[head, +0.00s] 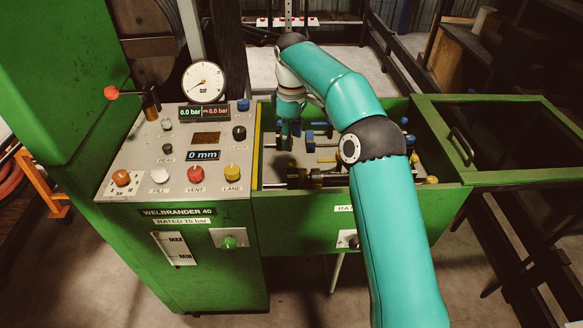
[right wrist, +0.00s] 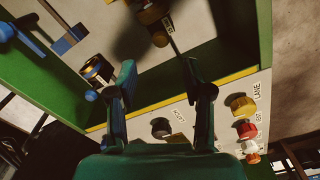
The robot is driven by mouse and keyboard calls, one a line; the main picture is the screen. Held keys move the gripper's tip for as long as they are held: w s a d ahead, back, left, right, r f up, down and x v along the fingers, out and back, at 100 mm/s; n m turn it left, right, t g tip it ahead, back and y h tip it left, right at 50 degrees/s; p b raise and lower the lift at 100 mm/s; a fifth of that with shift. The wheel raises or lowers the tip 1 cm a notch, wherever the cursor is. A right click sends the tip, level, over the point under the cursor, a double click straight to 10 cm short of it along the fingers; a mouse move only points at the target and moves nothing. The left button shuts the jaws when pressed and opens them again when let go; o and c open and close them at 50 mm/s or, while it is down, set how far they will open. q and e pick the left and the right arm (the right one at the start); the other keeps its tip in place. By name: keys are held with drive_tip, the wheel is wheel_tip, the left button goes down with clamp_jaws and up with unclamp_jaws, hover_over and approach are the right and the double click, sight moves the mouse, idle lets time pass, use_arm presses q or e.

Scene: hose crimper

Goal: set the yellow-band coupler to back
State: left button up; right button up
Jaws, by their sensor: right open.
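In the right wrist view, a dark fitting with a yellow band (right wrist: 152,12) is at the top edge, partly cut off; it looks like the yellow-band coupler. A small label lies below it. In the head view, the green-walled bay (head: 345,207) holds several small fittings with blue, yellow and black parts; which is the yellow-band coupler cannot be told for sure. My right gripper (head: 288,131) points down over the bay's left part. In the right wrist view its two fingers (right wrist: 160,82) are apart with nothing held between them. My left gripper is not in view.
A control panel (head: 152,180) with a gauge (head: 204,82), displays and coloured knobs stands left of the bay. My right arm covers part of the bay. An open green frame (head: 500,178) extends to the right.

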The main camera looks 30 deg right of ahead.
sight(293, 163)
wheel_tip(293, 163, down, 10)
drive_tip(key=shift+s+r+b, duration=0.15)
drive_tip(key=shift+b, duration=0.2)
clamp_jaws()
